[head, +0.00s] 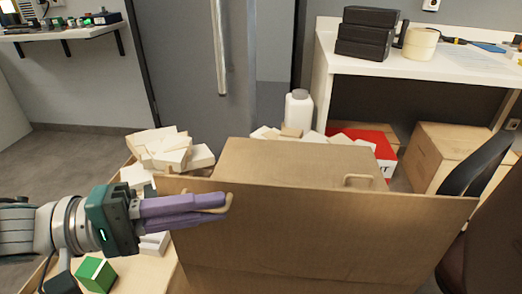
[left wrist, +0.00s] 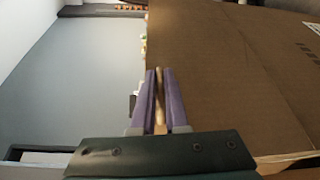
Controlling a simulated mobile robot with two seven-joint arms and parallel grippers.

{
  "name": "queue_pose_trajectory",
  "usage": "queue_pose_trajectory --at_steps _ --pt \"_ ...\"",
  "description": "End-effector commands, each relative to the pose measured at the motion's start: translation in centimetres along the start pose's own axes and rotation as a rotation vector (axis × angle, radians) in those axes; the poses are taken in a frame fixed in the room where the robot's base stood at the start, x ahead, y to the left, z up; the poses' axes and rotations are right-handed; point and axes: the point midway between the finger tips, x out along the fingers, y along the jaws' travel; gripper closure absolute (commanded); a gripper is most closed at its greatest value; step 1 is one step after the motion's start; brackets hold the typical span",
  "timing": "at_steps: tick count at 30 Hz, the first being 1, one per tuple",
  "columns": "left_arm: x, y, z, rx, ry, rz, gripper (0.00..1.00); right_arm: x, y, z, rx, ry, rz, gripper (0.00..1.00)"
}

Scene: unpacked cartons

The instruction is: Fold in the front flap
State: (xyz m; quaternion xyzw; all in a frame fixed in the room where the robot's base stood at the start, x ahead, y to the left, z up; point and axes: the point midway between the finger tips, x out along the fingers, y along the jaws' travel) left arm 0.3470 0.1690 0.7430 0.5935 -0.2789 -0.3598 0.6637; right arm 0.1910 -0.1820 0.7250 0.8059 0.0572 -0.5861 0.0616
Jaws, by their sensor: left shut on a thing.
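The large brown carton (head: 290,160) stands in front of me. Its front flap (head: 330,235) stands up as a wide panel facing me and hides much of the carton behind it. My left gripper (head: 226,202) comes in from the left and lies across the flap's upper left part. Its purple fingers are close together. In the left wrist view, the fingers (left wrist: 161,75) have a thin tan strip between them, and brown cardboard (left wrist: 235,75) fills the right side. The exact grip on the flap is hard to see. My right gripper is not in view.
White boxes (head: 170,148) are piled behind and left of the carton. A white bottle (head: 298,110) and a red-and-white box (head: 385,150) stand behind it. A green box (head: 95,273) lies at lower left. Another carton (head: 450,155) sits under the white table (head: 450,65).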

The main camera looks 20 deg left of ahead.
Motion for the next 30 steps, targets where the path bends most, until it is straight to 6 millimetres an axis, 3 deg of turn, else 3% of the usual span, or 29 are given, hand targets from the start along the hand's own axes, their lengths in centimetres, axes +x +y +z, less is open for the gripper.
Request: queue_pose_trajectory --at_steps 18,19,24,27,30 --pt "0.11 -0.15 -0.27 0.004 -0.003 -0.008 1.0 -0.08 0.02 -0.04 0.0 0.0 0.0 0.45" --pt "0.11 -0.15 -0.27 0.004 -0.003 -0.008 0.88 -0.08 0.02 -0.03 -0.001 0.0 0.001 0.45" --pt "0.13 -0.07 -0.28 0.003 -0.002 -0.005 0.69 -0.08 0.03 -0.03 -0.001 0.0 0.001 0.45" --pt "0.15 0.0 -0.3 0.003 -0.002 -0.004 0.59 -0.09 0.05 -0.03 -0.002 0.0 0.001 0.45" --pt "0.16 0.04 -0.31 0.003 -0.002 -0.002 0.59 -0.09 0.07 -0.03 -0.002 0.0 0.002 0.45"
